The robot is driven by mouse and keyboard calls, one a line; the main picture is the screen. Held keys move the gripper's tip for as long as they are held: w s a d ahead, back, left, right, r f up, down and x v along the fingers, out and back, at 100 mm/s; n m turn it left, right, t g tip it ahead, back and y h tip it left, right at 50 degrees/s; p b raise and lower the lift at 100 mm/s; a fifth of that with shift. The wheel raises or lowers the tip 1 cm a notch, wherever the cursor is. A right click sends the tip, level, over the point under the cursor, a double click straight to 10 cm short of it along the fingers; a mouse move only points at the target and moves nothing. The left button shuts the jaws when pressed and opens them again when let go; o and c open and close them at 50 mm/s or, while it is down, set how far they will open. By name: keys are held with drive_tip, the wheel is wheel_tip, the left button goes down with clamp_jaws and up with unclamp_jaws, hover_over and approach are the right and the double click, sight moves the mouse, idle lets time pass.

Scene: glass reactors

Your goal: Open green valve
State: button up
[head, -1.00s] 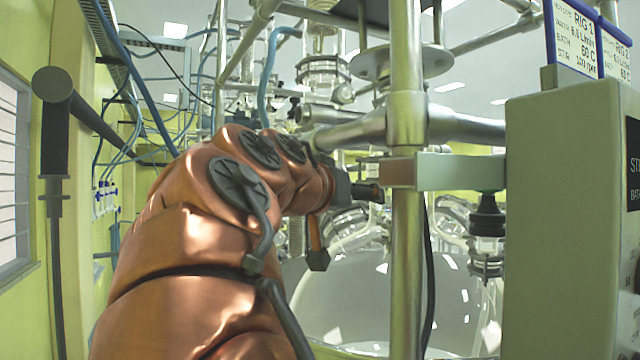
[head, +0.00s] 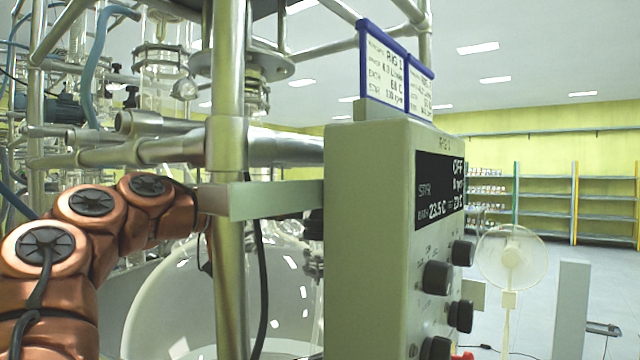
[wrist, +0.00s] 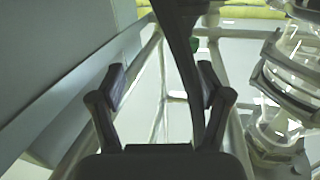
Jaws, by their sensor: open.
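My gripper (wrist: 162,88) is open in the wrist view, with its two dark fingers apart. A dark cable or hose (wrist: 182,50) runs between the fingers in the picture; I cannot tell its depth. A small green patch (wrist: 202,44) shows beyond the right finger, partly hidden by it and the cable; it may be the green valve, but it is too small to be sure. In the head view my copper arm reaches in from the left to behind the metal post, and the gripper is hidden there. No green valve is clear in the head view.
A metal post (head: 229,90) and a grey-green control box (head: 365,230) with knobs stand close in front. A large glass vessel (head: 165,310) is behind the post. Glassware (wrist: 285,75) stands right of the gripper. A fan (head: 511,255) and open floor lie at right.

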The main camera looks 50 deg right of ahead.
sight(310, 194)
drive_tip(key=w+d+p, duration=0.1)
drive_tip(key=d, duration=0.1)
drive_tip(key=w+d+r+g+p, duration=0.1)
drive_tip(key=w+d+p, duration=0.1)
drive_tip(key=w+d+r+m+g+p, duration=0.1)
drive_tip(key=d, duration=0.1)
drive_tip(key=shift+w+d+p, duration=0.1)
drive_tip(key=shift+w+p, duration=0.05)
drive_tip(key=shift+p, duration=0.2)
drive_tip(key=p+x, duration=0.1)
drive_tip(key=x, duration=0.2)
drive_tip(key=p+x, duration=0.1)
drive_tip(key=x, duration=0.2)
drive_tip(key=shift+d+r+p, duration=0.25)
drive_tip(key=shift+d+p, duration=0.05)
drive_tip(key=shift+d+f, duration=0.15)
drive_tip(key=shift+d, duration=0.4)
drive_tip(key=shift+c, duration=0.2)
drive_tip(key=c, duration=1.1)
drive_tip(key=shift+f, duration=0.1)
drive_tip(key=shift+c, duration=0.2)
drive_tip(key=shift+t+b, duration=0.4)
drive_tip(key=shift+b, duration=0.3)
